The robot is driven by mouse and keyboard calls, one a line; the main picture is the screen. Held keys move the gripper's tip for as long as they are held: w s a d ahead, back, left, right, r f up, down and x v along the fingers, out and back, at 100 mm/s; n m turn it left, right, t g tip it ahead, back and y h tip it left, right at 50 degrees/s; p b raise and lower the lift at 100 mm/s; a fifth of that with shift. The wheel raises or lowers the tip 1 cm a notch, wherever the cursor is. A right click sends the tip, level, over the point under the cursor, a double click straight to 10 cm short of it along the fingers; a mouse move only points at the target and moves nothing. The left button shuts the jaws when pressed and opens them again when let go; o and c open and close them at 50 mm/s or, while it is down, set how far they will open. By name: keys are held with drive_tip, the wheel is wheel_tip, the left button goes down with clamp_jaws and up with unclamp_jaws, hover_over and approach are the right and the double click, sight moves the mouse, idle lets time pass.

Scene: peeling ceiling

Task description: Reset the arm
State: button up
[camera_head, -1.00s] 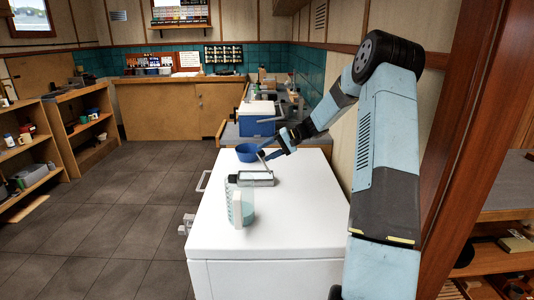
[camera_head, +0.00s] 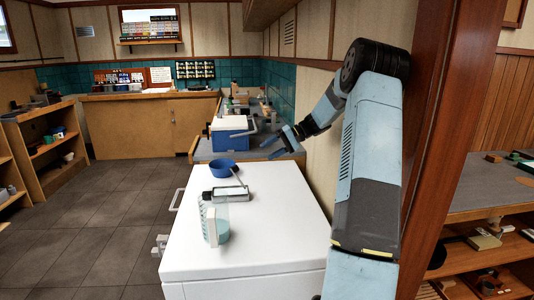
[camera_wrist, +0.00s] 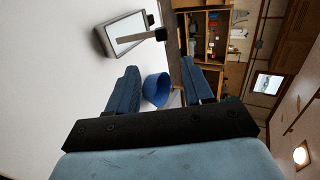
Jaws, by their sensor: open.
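My arm reaches up along the right of the head view and bends down over the far right of the white chest. My gripper (camera_head: 284,143) is open and empty, above and to the right of the blue bowl (camera_head: 222,168). In the wrist view its two blue fingers (camera_wrist: 161,88) stand well apart, with the blue bowl (camera_wrist: 156,89) showing beyond, between them. Nothing is between the fingertips.
A blue and white cooler (camera_head: 230,135) stands behind. A wooden post (camera_head: 450,110) rises close to my arm's right. Open floor lies left.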

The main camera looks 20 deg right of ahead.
idle(0.4)
drive_tip(key=s+a+r+n+g+h, duration=0.1)
drive_tip(key=s+a+r+h, duration=0.35)
drive_tip(key=s+a, duration=0.4)
drive_tip(key=s+a+r+n+g+h, duration=0.1)
drive_tip(key=s+a+r+h, duration=0.2)
drive_tip(key=s+a+r, duration=0.45)
drive_tip(key=s+a+t+h, duration=0.1)
drive_tip(key=s+t+h, duration=0.1)
drive_tip(key=s, duration=1.1)
drive_tip(key=s+a+n+t+h, duration=0.1)
drive_tip(key=s+a+h, duration=0.1)
drive_tip(key=s, duration=1.1)
drive_tip(key=shift+s+f+n+t, duration=0.25)
drive_tip(key=shift+f+n+t, duration=0.05)
drive_tip(key=shift+f+t, duration=0.1)
